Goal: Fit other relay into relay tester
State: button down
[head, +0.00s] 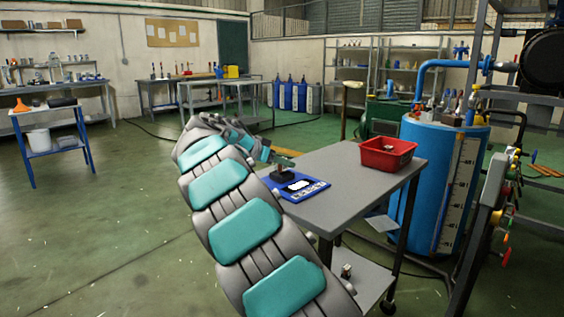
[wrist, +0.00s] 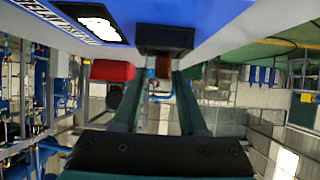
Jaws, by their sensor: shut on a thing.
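The relay tester (head: 306,190) is a blue board with a white display and a black socket (head: 282,175), at the near left of the grey table. In the wrist view the tester (wrist: 190,17) fills the top, and its black socket (wrist: 165,38) is right at my fingertips. My gripper (wrist: 163,78) is shut on a small brownish relay (wrist: 163,66), which lines up with the socket. I cannot tell whether the relay touches the socket or is in it. In the head view my gripper (head: 284,162) is just above the socket, and the held relay cannot be made out.
A red bin (head: 389,161) with a small object in it stands at the table's back right. Another small object (head: 346,271) is on the lower shelf. A blue tank (head: 432,190) stands right behind the table. The table's middle is clear.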

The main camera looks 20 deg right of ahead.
jog(key=shift+f, duration=0.2)
jog(key=shift+c, duration=2.2)
grip_release()
jog(key=shift+r, duration=0.1)
jog(key=shift+r, duration=0.1)
jog(key=shift+r, duration=0.15)
jog(key=b+v, duration=0.1)
jog(key=v, duration=1.1)
jog(key=shift+a, duration=0.15)
